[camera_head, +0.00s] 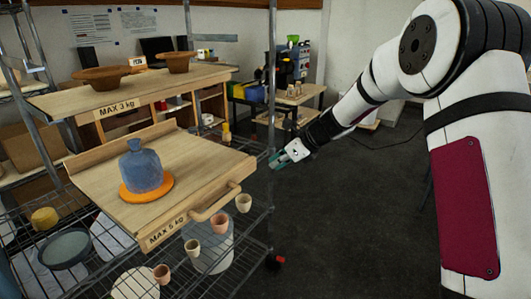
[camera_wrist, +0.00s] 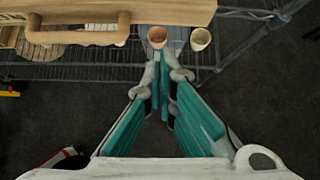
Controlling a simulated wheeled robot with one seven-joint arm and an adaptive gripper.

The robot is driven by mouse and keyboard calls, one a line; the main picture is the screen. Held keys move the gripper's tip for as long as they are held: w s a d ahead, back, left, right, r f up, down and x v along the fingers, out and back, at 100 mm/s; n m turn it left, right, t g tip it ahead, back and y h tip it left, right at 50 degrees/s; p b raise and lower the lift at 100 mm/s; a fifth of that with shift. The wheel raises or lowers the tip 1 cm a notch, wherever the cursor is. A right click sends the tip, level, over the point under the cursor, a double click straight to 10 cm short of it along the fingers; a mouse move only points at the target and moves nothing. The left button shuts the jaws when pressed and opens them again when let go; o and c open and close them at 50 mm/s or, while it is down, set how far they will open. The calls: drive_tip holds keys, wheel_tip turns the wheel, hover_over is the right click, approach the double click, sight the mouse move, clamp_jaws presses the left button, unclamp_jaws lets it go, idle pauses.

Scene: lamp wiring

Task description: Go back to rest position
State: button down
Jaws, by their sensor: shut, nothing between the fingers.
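My gripper (camera_head: 277,162) is at the end of my extended arm in the head view, in the air just right of the wire shelf rack. In the wrist view its two teal fingers (camera_wrist: 160,88) meet at the tips, shut with nothing between them. Beyond the tips, a terracotta cup (camera_wrist: 157,37) and a beige cup (camera_wrist: 200,39) stand on the wire shelf, apart from the fingers.
A wooden pull-out board (camera_head: 115,208) marked MAX 5 kg holds a blue vase (camera_head: 141,170) on an orange disc (camera_head: 147,188). Its handle (camera_head: 215,203) faces front. A rack post (camera_head: 271,75) stands close to my gripper. Dark floor (camera_head: 345,220) to the right is clear.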

drive_tip(key=s+d+r+n+g+h+p, duration=0.1)
drive_tip(key=s+r+n, duration=0.6)
drive_tip(key=s, duration=0.4)
drive_tip(key=s+d+r+n+h+p, duration=0.1)
drive_tip(key=s+r+n+p, duration=0.1)
drive_tip(key=s+r+n, duration=0.6)
drive_tip(key=s+d+r+n+h, duration=0.1)
drive_tip(key=s+d+n, duration=0.2)
drive_tip(key=s, duration=0.6)
drive_tip(key=s+d+n+h+p, duration=0.1)
drive_tip(key=s+d+n+h, duration=0.1)
drive_tip(key=s, duration=0.8)
drive_tip(key=s+d+r+n+h+p, duration=0.1)
drive_tip(key=s+d+n, duration=0.3)
drive_tip(key=s, duration=0.6)
drive_tip(key=shift+s+d+r+n+h, duration=0.15)
drive_tip(key=shift+s+r+n+h, duration=0.15)
drive_tip(key=shift+n+h, duration=0.25)
